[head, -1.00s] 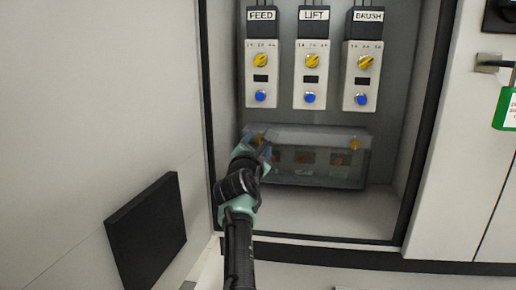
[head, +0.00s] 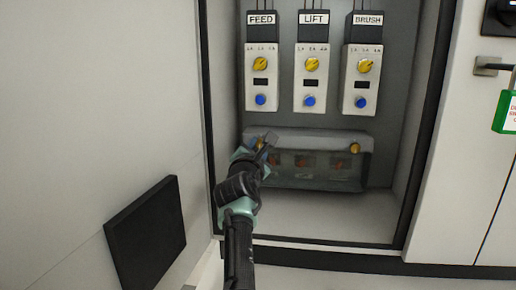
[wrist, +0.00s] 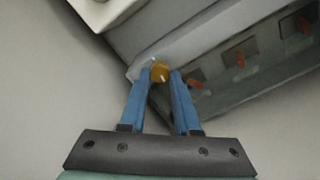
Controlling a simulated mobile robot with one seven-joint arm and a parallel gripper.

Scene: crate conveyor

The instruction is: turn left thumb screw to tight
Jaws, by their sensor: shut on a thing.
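The left thumb screw (wrist: 160,72) is a small brass-yellow knob with a pale mark, at the corner of a clear-fronted cover (head: 318,182). In the wrist view it sits between the two blue fingertips of my gripper (wrist: 160,76), which is shut on it. In the head view my gripper (head: 264,147) is at the cover's upper left and hides most of this screw. The matching right thumb screw (head: 354,148) shows at the cover's upper right.
Above the cover hang three units labelled FEED (head: 261,80), LIFT (head: 311,80) and BRUSH (head: 362,80), each with a yellow knob and a blue button. The cabinet's side walls stand close on both sides. The cabinet floor (head: 320,215) below is clear.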

